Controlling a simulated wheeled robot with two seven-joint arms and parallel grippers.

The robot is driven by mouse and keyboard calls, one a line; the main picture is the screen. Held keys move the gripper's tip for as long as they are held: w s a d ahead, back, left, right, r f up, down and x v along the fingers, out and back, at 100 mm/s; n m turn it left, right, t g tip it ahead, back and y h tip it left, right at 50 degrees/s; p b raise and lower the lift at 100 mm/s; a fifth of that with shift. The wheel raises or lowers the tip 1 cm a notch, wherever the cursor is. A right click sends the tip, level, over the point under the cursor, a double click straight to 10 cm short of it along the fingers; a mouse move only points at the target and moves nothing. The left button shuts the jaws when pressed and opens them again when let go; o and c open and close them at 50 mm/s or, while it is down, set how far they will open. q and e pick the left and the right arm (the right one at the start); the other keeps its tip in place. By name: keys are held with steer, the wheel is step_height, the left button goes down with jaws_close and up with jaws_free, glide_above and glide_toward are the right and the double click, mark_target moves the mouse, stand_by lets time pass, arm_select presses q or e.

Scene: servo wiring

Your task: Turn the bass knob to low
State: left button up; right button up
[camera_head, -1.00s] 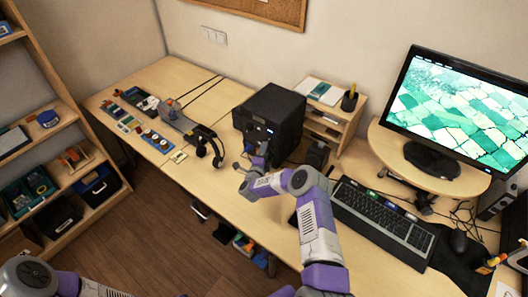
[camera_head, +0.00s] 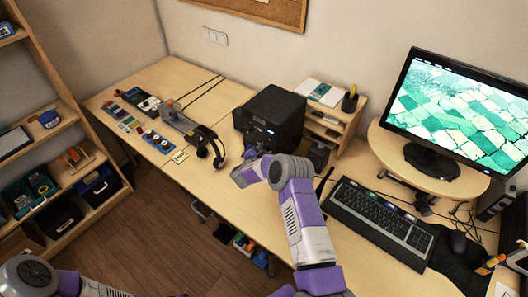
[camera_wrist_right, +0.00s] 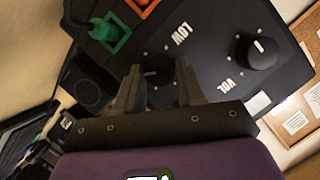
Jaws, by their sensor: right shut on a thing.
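The black box (camera_head: 285,108) with knobs stands on the bench in the head view. My right gripper (camera_head: 256,151) is at its front, mostly hidden by my wrist. In the right wrist view, my right gripper (camera_wrist_right: 160,76) is shut on a black knob (camera_wrist_right: 157,65) on the dark panel (camera_wrist_right: 210,45). A white LOW label is printed close to this knob. Its pointer is hard to make out. A second black knob (camera_wrist_right: 262,53) sits to the right, apart from the fingers, with a VOL label near it. Only part of my left arm shows at the lower left.
Green (camera_wrist_right: 110,34) and orange sockets sit on the panel. On the bench are a keyboard (camera_head: 383,212), a monitor (camera_head: 465,105), a wooden shelf unit (camera_head: 325,125), a black clamp-like stand (camera_head: 208,142) and small parts at the left. The bench front between stand and box is fairly clear.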

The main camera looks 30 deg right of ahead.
steer(key=shift+w+a+n+g+h+b, duration=0.15)
steer(key=shift+n+g+h+b, duration=0.2)
steer(key=shift+n+g+b, duration=0.9)
steer(key=shift+w+n+g+h+b, duration=0.15)
steer(key=shift+n+g+h+b, duration=0.25)
steer(key=shift+n+g+b, duration=0.9)
steer(key=shift+w+a+n+g+h+b, duration=0.15)
steer(key=shift+n+g+h+b, duration=0.45)
steer(key=shift+n, duration=1.25)
steer(key=shift+d+t, duration=0.1)
steer(key=shift+t, duration=0.25)
steer(key=o, duration=1)
steer(key=shift+o, duration=0.2)
steer(key=v, duration=0.7)
steer(key=shift+a+r, duration=0.2)
